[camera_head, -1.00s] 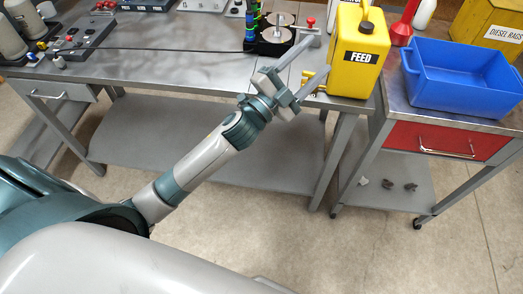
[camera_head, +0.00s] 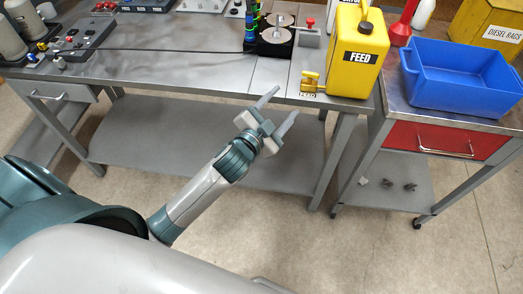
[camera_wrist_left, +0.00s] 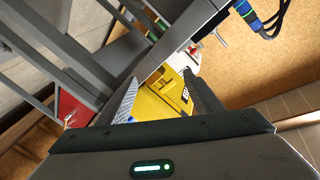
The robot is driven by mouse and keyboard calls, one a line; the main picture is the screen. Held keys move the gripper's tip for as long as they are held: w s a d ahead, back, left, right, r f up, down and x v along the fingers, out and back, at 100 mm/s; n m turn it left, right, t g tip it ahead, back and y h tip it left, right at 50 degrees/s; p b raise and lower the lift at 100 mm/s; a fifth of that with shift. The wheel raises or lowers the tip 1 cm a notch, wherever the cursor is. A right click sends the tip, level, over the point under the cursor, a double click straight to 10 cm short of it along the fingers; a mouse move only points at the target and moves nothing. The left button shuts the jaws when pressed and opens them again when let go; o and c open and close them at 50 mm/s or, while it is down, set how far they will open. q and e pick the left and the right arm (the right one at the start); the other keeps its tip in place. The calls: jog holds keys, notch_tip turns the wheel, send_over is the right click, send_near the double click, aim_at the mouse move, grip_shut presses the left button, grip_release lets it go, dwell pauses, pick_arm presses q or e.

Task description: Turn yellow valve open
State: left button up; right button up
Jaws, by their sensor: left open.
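The yellow valve (camera_head: 309,83) sits low at the left of the yellow FEED container (camera_head: 357,62), near the bench's front edge. A small label lies just below it. I cannot tell its open or shut position. My left gripper (camera_head: 285,103) is open and empty, in front of the bench edge, left of and below the valve and apart from it. My right gripper is not in view.
A blue bin (camera_head: 460,82) stands on the cart (camera_head: 400,112) with a red drawer at the right. A black holder with round discs (camera_head: 277,34) and a small red-knobbed block (camera_head: 310,36) stand behind the valve. The bench top (camera_head: 190,65) left of it is mostly clear.

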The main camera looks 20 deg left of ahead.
pick_arm(q)
jog(key=s+a+f+n+g+y, duration=0.1)
jog(key=s+a+f+g, duration=0.1)
jog(key=f, duration=0.7)
jog(key=s+a+f+n+g, duration=0.1)
jog(key=s+f+n+g, duration=0.1)
jog(key=f, duration=0.7)
jog(key=shift+s+a+g+y, duration=0.35)
jog(key=shift+s+g+y, duration=0.05)
jog(key=shift+s+g, duration=0.15)
